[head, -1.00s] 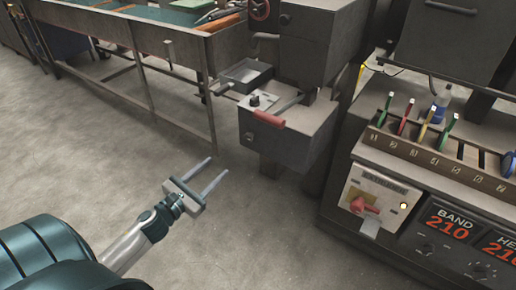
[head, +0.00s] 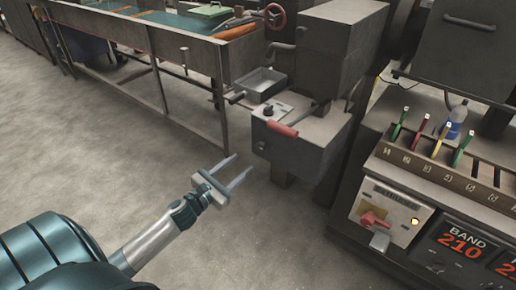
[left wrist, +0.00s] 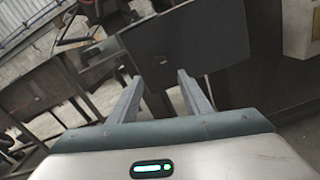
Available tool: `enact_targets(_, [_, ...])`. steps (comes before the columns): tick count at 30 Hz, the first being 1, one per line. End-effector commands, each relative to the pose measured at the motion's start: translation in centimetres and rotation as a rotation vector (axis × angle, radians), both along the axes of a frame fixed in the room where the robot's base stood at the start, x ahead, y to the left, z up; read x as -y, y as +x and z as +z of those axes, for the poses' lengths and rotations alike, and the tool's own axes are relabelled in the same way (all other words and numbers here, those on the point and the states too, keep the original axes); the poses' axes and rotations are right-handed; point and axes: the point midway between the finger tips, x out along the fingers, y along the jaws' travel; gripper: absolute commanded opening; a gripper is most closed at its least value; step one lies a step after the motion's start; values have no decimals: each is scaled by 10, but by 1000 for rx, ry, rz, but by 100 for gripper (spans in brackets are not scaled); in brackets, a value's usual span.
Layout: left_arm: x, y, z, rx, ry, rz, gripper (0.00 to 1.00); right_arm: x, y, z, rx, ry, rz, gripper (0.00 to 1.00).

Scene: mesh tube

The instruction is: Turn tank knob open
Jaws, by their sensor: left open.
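No knob in view is clearly marked as the tank knob. A red knob (head: 372,218) sits on the pale panel of the machine at the right. A small black knob (head: 268,110) sits on top of the grey machine in the middle, beside a red-gripped lever (head: 282,129). A red handwheel (head: 275,17) shows at the back. My left gripper (head: 243,163) is open and empty over the floor, short of the grey machine and apart from every knob. Its two fingers (left wrist: 159,76) also show in the left wrist view, with nothing between them. My right gripper is out of view.
A long workbench (head: 185,45) stands at the back left. A small metal tray (head: 262,85) juts from the grey machine (head: 305,150). A rack with several coloured handles (head: 440,165) tops the right machine, above a "BAND 210" display (head: 460,237). The floor (head: 110,165) at left is clear.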

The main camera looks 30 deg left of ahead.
Motion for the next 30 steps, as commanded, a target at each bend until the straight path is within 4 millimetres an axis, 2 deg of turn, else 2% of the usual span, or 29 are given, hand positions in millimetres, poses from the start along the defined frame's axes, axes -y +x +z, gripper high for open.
enact_targets(11, [5, 59, 1, 1, 0, 1, 44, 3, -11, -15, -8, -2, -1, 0])
enact_targets(18, [7, 91, 1, 0, -2, 0, 44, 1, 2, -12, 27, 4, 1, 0])
enact_targets(23, [8, 104, 0, 0, 0, 0, 44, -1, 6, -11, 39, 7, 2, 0])
enact_targets(30, [9, 109, 0, -1, -1, 0, 44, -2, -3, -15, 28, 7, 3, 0])
